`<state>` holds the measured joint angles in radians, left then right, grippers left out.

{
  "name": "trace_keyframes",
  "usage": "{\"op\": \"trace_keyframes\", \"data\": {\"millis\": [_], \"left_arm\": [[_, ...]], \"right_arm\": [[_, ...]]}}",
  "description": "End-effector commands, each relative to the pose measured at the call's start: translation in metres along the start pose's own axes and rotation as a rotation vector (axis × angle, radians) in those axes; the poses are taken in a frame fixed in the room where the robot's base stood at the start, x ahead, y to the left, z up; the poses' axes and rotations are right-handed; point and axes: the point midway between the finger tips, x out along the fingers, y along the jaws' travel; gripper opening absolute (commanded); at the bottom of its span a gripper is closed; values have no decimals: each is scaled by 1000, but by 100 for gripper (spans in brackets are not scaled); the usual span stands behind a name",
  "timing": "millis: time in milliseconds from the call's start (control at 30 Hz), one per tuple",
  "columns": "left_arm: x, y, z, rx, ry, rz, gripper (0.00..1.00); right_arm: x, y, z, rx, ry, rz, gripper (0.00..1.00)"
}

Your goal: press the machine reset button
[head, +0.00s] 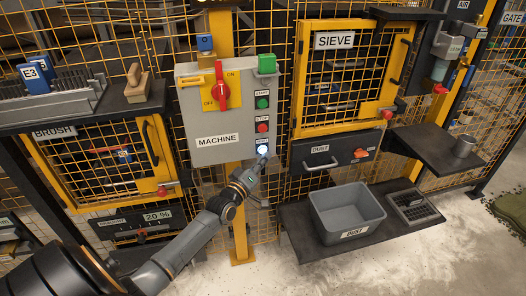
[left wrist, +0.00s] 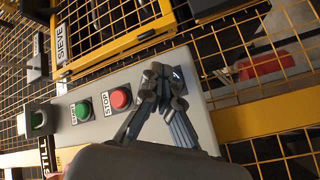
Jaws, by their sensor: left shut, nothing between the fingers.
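The grey machine box (head: 208,126) hangs on a yellow post and carries a "MACHINE" label. The reset button (head: 262,149) is the lowest in its column and glows white-blue. Above it are the red stop button (head: 262,127) and the green start button (head: 262,103). My left gripper (head: 263,161) is shut and empty, with its tips at or just below the reset button. In the left wrist view the shut fingers (left wrist: 165,75) cover most of that button's place, beside the red button (left wrist: 120,98). I cannot tell whether the tips touch it. My right gripper is not in view.
A red switch handle (head: 220,80) on a yellow plate sits on the box. A green block (head: 267,64) is at its upper right corner. The sieve door (head: 335,40) is to the right, above a shelf with a grey dust bin (head: 347,212). Yellow mesh surrounds the box.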

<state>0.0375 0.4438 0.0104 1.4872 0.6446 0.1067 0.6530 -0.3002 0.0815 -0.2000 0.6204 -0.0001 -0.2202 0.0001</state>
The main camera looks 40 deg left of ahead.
Motion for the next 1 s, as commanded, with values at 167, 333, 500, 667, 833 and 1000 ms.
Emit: {"op": "trace_keyframes", "data": {"millis": [167, 333, 500, 667, 833, 1000], "left_arm": [[4, -3, -2, 0, 0, 0, 0], [6, -4, -4, -1, 0, 0, 0], [6, -4, -4, 0, 0, 0, 0], [6, -4, -5, 0, 0, 0, 0], [8, -5, -6, 0, 0, 0, 0], [9, -6, -7, 1, 0, 0, 0]], "right_arm": [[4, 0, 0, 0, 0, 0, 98], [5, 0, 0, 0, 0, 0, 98], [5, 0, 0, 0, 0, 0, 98], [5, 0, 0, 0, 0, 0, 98], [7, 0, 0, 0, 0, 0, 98], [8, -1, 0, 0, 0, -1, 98]]}}
